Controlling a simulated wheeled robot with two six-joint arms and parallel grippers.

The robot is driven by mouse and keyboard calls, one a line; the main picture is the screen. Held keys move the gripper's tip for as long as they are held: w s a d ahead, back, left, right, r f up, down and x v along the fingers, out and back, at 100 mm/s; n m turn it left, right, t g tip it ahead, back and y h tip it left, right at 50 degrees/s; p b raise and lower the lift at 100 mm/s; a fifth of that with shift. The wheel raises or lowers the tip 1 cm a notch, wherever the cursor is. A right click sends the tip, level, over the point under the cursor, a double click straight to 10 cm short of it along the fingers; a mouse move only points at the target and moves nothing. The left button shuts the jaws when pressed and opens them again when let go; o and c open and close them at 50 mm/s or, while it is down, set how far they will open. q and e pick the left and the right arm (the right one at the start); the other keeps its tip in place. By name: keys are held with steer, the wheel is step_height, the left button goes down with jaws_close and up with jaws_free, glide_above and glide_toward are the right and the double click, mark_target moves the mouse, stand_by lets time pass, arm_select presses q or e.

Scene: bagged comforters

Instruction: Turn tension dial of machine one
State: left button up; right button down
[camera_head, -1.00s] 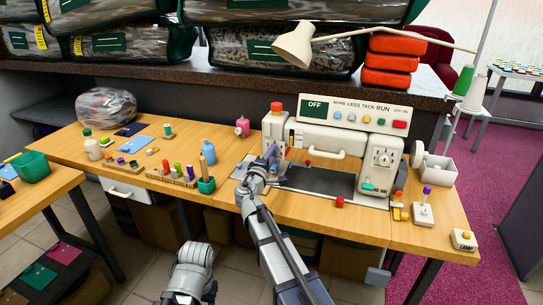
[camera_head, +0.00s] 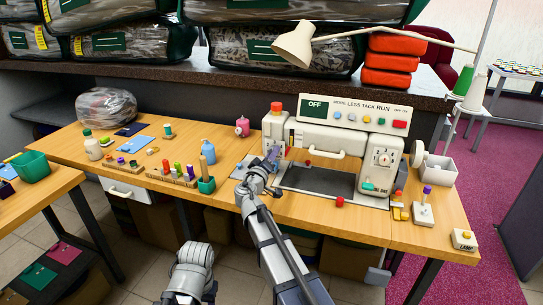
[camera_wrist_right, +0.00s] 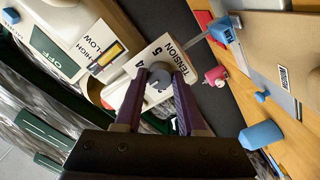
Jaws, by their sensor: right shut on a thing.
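Machine one (camera_head: 380,165) is a white sewing machine on the wooden table, with an OFF display on its top panel. In the right wrist view its tension dial (camera_wrist_right: 158,77) is a small grey knob beside a white plate marked TENSION (camera_wrist_right: 171,50) with numbers. My right gripper (camera_head: 271,157) is at the left end of the machine. In its wrist view the purple fingers (camera_wrist_right: 160,82) are closed around the dial from both sides. The dial is hidden behind the gripper in the head view. My left gripper is out of view; only part of its arm shows at the bottom.
A HIGH/LOW gauge (camera_wrist_right: 103,54) is beside the dial. A blue bottle (camera_head: 208,151) and a spool rack (camera_head: 172,176) stand left of my right arm. A desk lamp (camera_head: 297,44) overhangs the machine from behind. A red knob (camera_head: 340,201) is at the machine's front edge.

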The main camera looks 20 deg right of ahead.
steer(key=shift+s, duration=0.1)
stand_by(0.5)
steer(key=c, duration=0.5)
jaws_free()
steer(key=v, duration=0.7)
steer(key=shift+s+a, duration=0.2)
steer(key=shift+s, duration=0.1)
steer(key=shift+f, duration=0.1)
